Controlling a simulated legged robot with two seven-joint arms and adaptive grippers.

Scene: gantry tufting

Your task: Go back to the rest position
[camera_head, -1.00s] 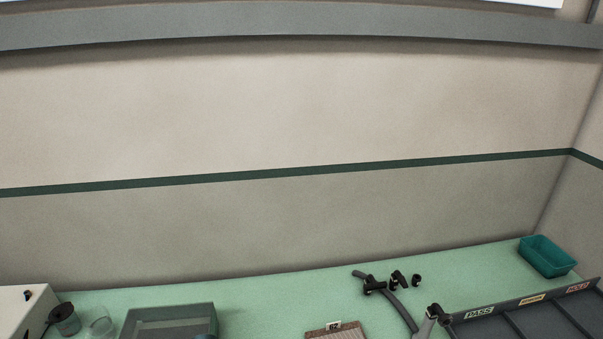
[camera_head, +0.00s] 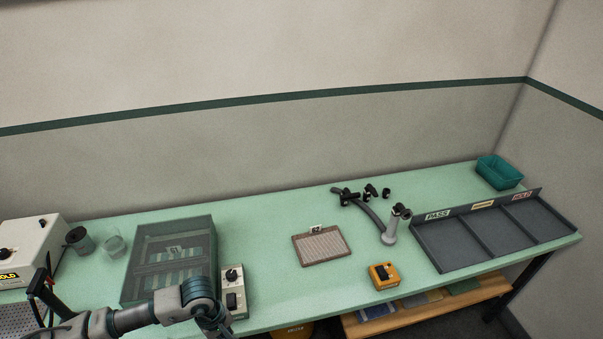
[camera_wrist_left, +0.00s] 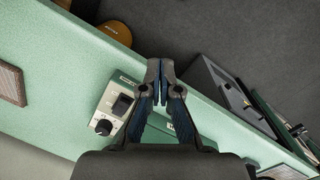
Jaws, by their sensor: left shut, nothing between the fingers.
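My left arm comes in at the lower left of the head view, bent at the lower edge in front of the grey control box. Its fingers do not show there. In the left wrist view my left gripper (camera_wrist_left: 160,82) is shut and empty, its fingertips together. It shows above the bench's edge and the dark floor, apart from the control box (camera_wrist_left: 115,107). My right gripper is not in view.
The green bench (camera_head: 270,235) carries a clear-lidded tray (camera_head: 208,235), a control box (camera_head: 233,290), a brown mat (camera_head: 322,246), a yellow device (camera_head: 383,276), a jointed grey stand (camera_head: 389,236), a PASS/HOLD sorting tray (camera_head: 430,258) and a teal bin (camera_head: 499,172). A white box (camera_head: 30,240) stands at left.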

